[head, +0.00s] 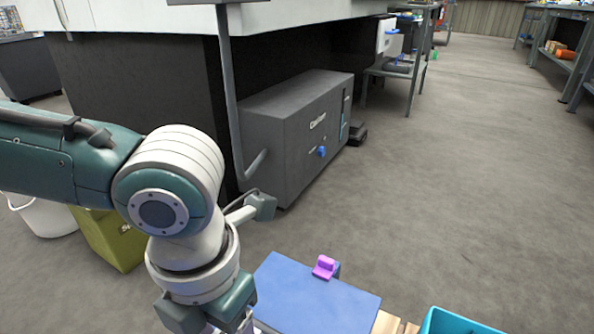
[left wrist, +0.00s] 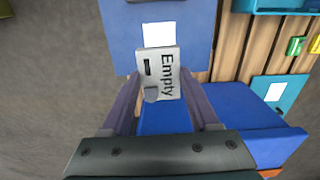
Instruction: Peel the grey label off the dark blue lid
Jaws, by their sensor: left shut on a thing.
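A grey label (left wrist: 168,75) reading "Empty" stands between the two fingers of my left gripper (left wrist: 159,80) in the left wrist view. The gripper is shut on it. Behind the label is a blue panel (left wrist: 118,35) with a white patch (left wrist: 158,34). A darker blue surface (left wrist: 235,108) lies below and to the right. I cannot tell which of these is the lid, or whether the label still touches one. In the head view a blue flat top (head: 315,300) with a purple piece (head: 324,267) lies right of my left wrist, whose fingertips are hidden. My right gripper is out of view.
A teal bin (head: 455,320) stands at the bottom right on wooden slats. A grey cabinet (head: 295,130) is under the large machine. An olive box (head: 112,240) and a white bucket (head: 45,215) are at left. The floor on the right is clear.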

